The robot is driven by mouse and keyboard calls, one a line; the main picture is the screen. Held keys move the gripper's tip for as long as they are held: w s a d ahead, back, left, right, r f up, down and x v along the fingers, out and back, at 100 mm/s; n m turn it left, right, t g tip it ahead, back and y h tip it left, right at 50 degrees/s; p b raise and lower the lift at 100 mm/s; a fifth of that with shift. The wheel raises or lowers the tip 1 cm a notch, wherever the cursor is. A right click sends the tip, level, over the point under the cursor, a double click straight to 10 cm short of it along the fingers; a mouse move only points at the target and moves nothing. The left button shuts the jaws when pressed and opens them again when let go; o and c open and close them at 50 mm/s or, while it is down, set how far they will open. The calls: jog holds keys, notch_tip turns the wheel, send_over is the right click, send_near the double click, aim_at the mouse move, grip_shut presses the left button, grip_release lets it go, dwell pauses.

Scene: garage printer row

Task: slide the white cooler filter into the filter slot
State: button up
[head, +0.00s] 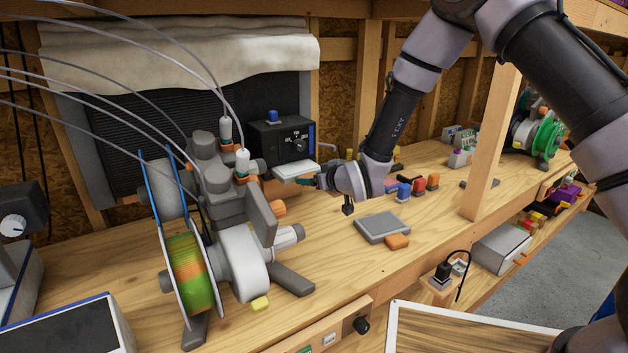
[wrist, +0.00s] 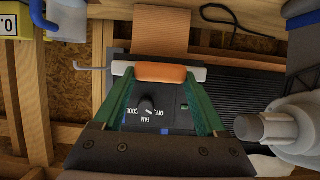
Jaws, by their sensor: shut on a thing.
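The white cooler filter (head: 293,172) is a flat white piece, held level in front of the lower part of the black cooler box (head: 268,137). In the wrist view the filter (wrist: 199,74) shows as a white bar with an orange grip (wrist: 161,73) at its middle. My gripper (head: 318,181), with green fingers (wrist: 161,84), is shut on this grip. The cooler's dial face (wrist: 152,108) with FAN, COOL and OFF marks shows between the fingers. I cannot make out the filter slot or whether the filter touches the cooler.
A spool stand with a green-orange spool (head: 189,272) and grey machine parts stands left of my gripper. A grey flat block (head: 383,227) and an orange piece (head: 397,242) lie on the bench. Small coloured blocks (head: 418,186) lie to the right. A wooden post (head: 490,150) stands at the bench's front.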

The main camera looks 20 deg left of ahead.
aim_at(297, 168)
jog(key=shift+w+a, duration=1.25)
jog(key=shift+a, duration=0.2)
jog(key=shift+w+a, duration=0.15)
jog(key=shift+a, duration=0.05)
jog(key=shift+w+a, duration=0.9)
jog(key=shift+a, duration=0.15)
jog(key=shift+w+a, duration=0.1)
jog(key=shift+w+a, duration=0.3)
jog(key=o, duration=1.3)
jog(key=shift+o, duration=0.2)
